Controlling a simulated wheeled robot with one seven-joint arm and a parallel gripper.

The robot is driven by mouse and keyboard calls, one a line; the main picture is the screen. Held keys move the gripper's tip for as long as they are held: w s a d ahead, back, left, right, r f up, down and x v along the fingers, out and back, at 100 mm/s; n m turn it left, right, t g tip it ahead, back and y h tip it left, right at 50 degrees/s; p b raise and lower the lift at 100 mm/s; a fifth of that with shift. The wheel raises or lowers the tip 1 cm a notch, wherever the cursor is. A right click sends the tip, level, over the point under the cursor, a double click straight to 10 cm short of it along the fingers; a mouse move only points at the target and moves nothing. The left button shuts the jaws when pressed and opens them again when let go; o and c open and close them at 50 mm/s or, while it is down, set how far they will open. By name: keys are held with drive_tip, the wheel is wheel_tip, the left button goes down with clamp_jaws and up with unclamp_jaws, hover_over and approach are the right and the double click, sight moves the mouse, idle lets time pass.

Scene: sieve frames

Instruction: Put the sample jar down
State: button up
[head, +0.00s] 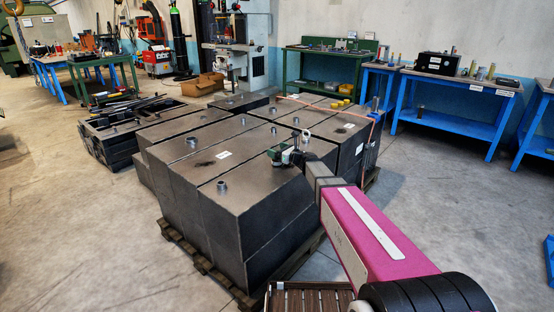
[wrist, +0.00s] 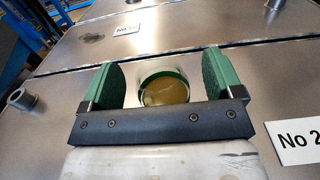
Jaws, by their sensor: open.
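The sample jar (wrist: 164,90) is a round clear container with a green band and yellowish contents. In the wrist view it sits between the two green fingers of my gripper (wrist: 163,84), over the dark metal top. A gap shows on each side of the jar, so the fingers do not touch it. The gripper's body hides the jar's near side. In the head view my gripper (head: 284,156) is low over the top of the metal tanks (head: 245,192), near their right side. The jar is not clear there.
The tanks stand close together on a wooden pallet (head: 200,262), with short pipe stubs (head: 222,188) rising from their tops. A label (wrist: 297,142) lies right of the gripper. Blue benches (head: 455,115) stand at the back right. Bare floor (head: 85,235) is at left.

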drive_tip(key=shift+w+a, duration=0.15)
drive_tip(key=shift+a, duration=0.05)
drive_tip(key=c, duration=1.1)
drive_tip(key=shift+r, duration=0.1)
